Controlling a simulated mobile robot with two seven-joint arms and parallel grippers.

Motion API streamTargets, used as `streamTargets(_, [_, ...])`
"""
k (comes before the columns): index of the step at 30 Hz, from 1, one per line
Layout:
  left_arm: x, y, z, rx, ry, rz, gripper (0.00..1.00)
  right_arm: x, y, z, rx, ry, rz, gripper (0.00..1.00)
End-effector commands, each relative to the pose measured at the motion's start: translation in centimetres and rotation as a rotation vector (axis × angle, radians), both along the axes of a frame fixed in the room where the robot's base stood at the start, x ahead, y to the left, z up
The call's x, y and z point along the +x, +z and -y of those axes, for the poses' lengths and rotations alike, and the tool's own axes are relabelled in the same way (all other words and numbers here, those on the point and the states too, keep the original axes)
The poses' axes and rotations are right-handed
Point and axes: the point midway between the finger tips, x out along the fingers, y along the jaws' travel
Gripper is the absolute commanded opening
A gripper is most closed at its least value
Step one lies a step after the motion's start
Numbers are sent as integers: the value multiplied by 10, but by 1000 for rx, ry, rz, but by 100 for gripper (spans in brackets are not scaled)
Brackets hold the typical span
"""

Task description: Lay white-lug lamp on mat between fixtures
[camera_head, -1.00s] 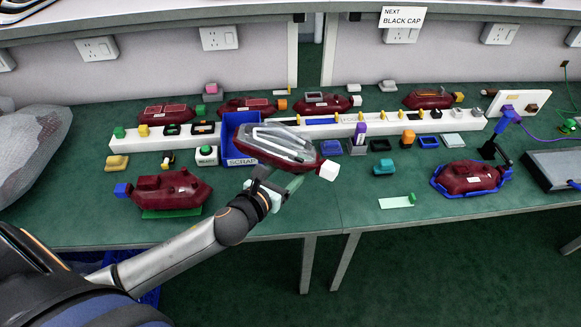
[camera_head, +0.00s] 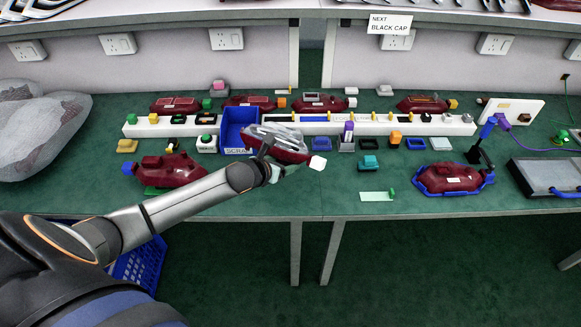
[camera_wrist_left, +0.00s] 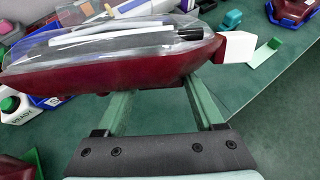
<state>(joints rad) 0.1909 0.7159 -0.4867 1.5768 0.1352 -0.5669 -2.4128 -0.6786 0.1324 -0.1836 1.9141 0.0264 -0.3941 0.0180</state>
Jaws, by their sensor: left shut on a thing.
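My left gripper (camera_head: 268,172) is shut on the white-lug lamp (camera_head: 278,150), a dark red housing with a clear grey-streaked top and a white lug (camera_head: 318,163) at its right end. In the left wrist view the lamp (camera_wrist_left: 120,75) lies across both fingers (camera_wrist_left: 160,105). The lamp is over the green work surface, just right of the blue scrap bin; I cannot tell whether it touches. A blue-lug lamp (camera_head: 170,168) sits on a green fixture (camera_head: 158,190) at left. Another red lamp (camera_head: 448,178) sits in a blue fixture (camera_head: 420,188) at right. My right gripper is not seen.
The blue scrap bin (camera_head: 236,152) stands beside the held lamp. A long white rail (camera_head: 440,128) with small parts runs behind, with several red lamps beyond. A teal block (camera_head: 369,163) and a pale green plate (camera_head: 374,197) lie to the right. Green surface (camera_head: 310,200) in front is clear.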

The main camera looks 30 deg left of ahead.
Motion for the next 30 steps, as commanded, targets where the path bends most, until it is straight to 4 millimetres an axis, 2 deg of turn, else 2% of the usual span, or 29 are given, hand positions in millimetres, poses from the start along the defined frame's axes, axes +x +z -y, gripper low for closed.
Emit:
streamTargets(5, [4, 2, -8, 2, 9, -12, 0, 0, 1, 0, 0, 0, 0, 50])
streamTargets(19, [5, 3, -8, 4, 9, -11, 0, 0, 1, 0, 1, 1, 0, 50])
streamTargets(30, [4, -47, -8, 1, 10, -13, 0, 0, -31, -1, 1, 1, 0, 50])
